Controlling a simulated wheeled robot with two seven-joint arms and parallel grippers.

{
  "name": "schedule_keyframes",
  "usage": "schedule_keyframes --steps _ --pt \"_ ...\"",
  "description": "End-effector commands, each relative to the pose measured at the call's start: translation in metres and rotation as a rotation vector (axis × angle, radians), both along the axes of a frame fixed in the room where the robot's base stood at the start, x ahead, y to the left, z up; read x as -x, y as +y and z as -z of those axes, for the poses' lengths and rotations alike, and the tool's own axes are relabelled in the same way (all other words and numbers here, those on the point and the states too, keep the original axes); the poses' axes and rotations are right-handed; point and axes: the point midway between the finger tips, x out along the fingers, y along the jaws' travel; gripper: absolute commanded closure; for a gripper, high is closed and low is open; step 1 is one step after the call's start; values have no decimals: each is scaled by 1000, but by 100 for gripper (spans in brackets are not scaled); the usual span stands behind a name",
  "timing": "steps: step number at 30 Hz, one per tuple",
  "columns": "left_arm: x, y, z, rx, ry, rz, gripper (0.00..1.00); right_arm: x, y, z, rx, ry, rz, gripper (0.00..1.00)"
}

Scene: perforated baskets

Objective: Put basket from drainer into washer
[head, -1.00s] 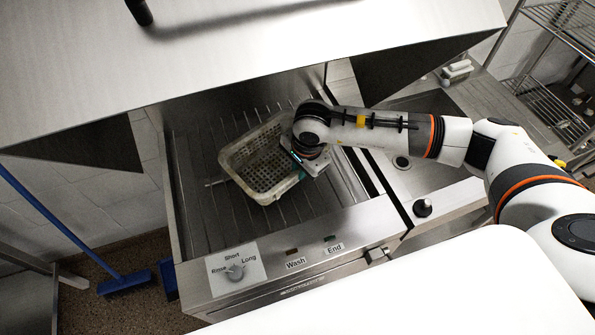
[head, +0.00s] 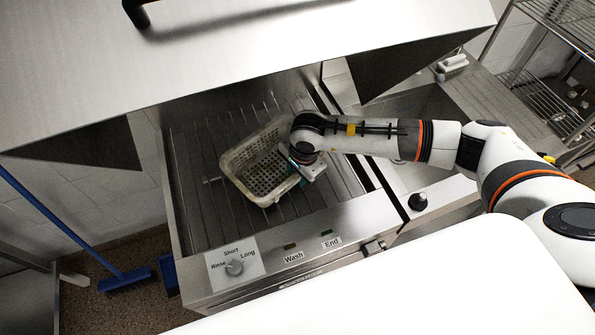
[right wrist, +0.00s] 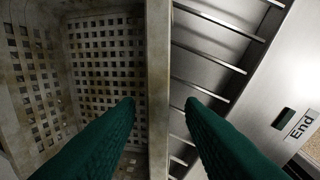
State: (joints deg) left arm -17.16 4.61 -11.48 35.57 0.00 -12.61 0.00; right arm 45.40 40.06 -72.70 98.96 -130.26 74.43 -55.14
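The basket (head: 238,168), pale, perforated and worn, sits on the rack of the open washer (head: 190,215). It lies a little askew, with its open side up. My right gripper (head: 297,165) is at its right wall. In the right wrist view the two green fingers (right wrist: 160,105) stand on either side of the basket wall (right wrist: 158,80), with a gap visible on each side. The gripper is open around the wall. The basket's right edge is partly hidden by my wrist in the head view. My left gripper is not in view.
The washer's raised steel hood (head: 300,50) hangs over the back. A front panel with a knob (head: 234,267) borders the rack. The drainer counter (head: 490,105) is at right, with a wire shelf (head: 550,70) beyond. Rack bars left of the basket are free.

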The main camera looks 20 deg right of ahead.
Motion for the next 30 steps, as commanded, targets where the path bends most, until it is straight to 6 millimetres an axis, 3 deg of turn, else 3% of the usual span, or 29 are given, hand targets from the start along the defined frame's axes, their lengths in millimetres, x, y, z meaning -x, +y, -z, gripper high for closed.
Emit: schedule_keyframes --steps 5,18,24,30 --pt "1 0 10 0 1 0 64 2 -2 -19 -2 -6 -1 65" --pt "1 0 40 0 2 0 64 15 -7 -103 -1 -5 0 65" --pt "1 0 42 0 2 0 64 18 -8 -117 1 -1 0 65" --pt "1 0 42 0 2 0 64 18 -8 -118 0 -1 0 65"
